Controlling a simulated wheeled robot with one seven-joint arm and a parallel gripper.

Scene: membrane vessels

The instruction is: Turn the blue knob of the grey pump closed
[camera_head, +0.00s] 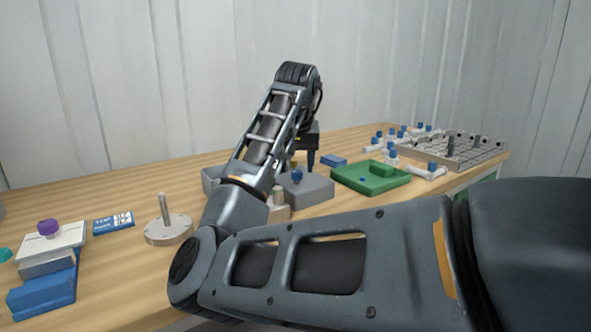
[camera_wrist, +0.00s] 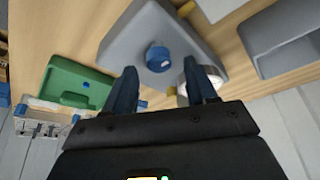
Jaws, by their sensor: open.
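The grey pump (camera_head: 318,188) sits on the wooden table just right of my forearm in the head view; part of it is hidden behind the arm. Its blue knob (camera_head: 296,175) stands on its top. In the wrist view the grey pump (camera_wrist: 130,35) fills the upper middle, with the round blue knob (camera_wrist: 158,58) near its edge. My gripper (camera_wrist: 160,70) is open and empty. Its two dark blue fingers point toward the pump, and the knob appears between the fingertips' directions. I cannot tell any contact. In the head view my gripper (camera_head: 311,160) is over the pump's far side.
A green block tray (camera_head: 350,180) lies right of the pump, with a blue block (camera_head: 333,160) behind. A metal rack (camera_head: 460,152) stands farther right. A round base with a post (camera_head: 167,230) and a blue-white box (camera_head: 113,223) are left. A grey bin (camera_wrist: 285,45) is close by.

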